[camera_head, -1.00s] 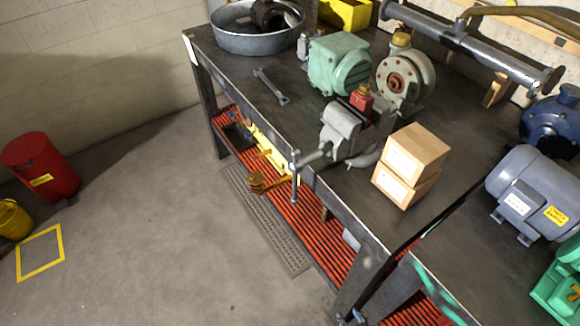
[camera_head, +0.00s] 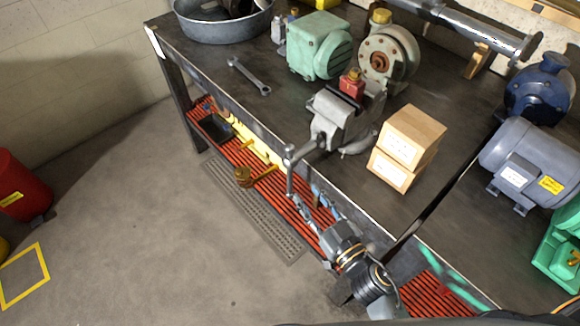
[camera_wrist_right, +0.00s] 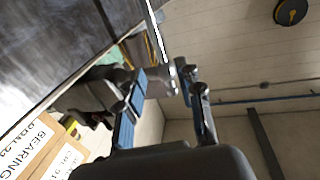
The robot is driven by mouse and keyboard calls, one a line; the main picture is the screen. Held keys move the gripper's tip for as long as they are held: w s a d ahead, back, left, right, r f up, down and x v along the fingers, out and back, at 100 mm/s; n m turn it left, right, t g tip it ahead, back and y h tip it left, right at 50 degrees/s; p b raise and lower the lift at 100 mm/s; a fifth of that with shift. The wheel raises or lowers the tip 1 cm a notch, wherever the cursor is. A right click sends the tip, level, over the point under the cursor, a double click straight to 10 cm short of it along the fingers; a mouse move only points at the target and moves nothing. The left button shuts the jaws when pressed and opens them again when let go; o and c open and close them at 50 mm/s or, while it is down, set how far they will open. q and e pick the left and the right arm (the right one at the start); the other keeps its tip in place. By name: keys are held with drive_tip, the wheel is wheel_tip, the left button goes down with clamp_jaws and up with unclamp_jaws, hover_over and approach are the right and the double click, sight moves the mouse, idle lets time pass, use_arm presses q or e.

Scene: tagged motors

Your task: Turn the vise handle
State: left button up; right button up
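The grey vise (camera_head: 335,118) is mounted at the front edge of the workbench, with a red block (camera_head: 351,84) at its jaws. Its handle (camera_head: 290,174) is a thin bar hanging roughly upright in front of the bench edge. My right gripper (camera_head: 311,197) reaches up from the lower right, with its fingertips close to the handle's lower end. In the right wrist view my right gripper (camera_wrist_right: 164,96) is open, its blue pads apart. My left gripper is out of view.
Two stacked cardboard boxes (camera_head: 407,145) stand right of the vise. A wrench (camera_head: 249,76), a green motor (camera_head: 318,46) and a grey motor (camera_head: 530,160) lie on the bench. A red slatted shelf (camera_head: 265,183) runs below.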

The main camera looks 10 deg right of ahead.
sight(291, 174)
drive_tip(key=p+x, duration=0.1)
drive_tip(key=x, duration=0.8)
drive_tip(key=shift+w+a+f, duration=0.1)
drive_tip(key=shift+w, duration=0.05)
clamp_jaws()
